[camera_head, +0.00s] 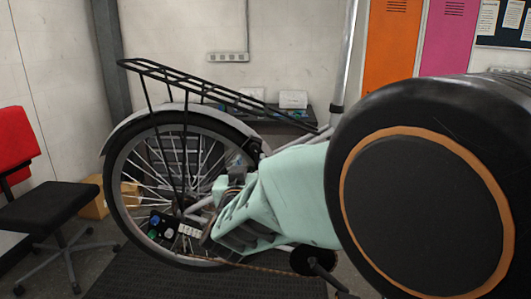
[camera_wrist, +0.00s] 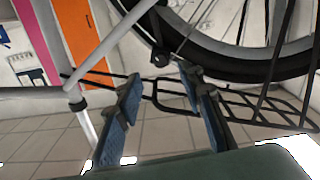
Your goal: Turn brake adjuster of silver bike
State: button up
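The silver bike's rear wheel (camera_head: 150,240), grey fender (camera_head: 140,122) and black rack (camera_head: 200,80) show in the head view. My pale green arm covers the bike's middle there, and the gripper fingertips cannot be made out. In the wrist view, which looks upside down, my gripper (camera_wrist: 163,82) has two blue-padded fingers spread apart with nothing between them. A small dark fitting (camera_wrist: 160,57), possibly the brake adjuster, shows just beyond the fingertips, near the silver frame tube (camera_wrist: 118,38) and wheel (camera_wrist: 205,50). It looks apart from both fingers.
The rack (camera_wrist: 260,112) passes behind and beside the right finger in the wrist view. A red-and-black chair (camera_head: 50,205) stands left of the bike. Orange (camera_head: 390,35) and pink (camera_head: 447,40) lockers stand behind.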

aim_at(254, 150)
jog(key=w, duration=0.7)
jog(key=shift+w+d, duration=0.15)
jog(key=shift+w, duration=0.25)
jog(key=shift+c, duration=0.2)
grip_shut()
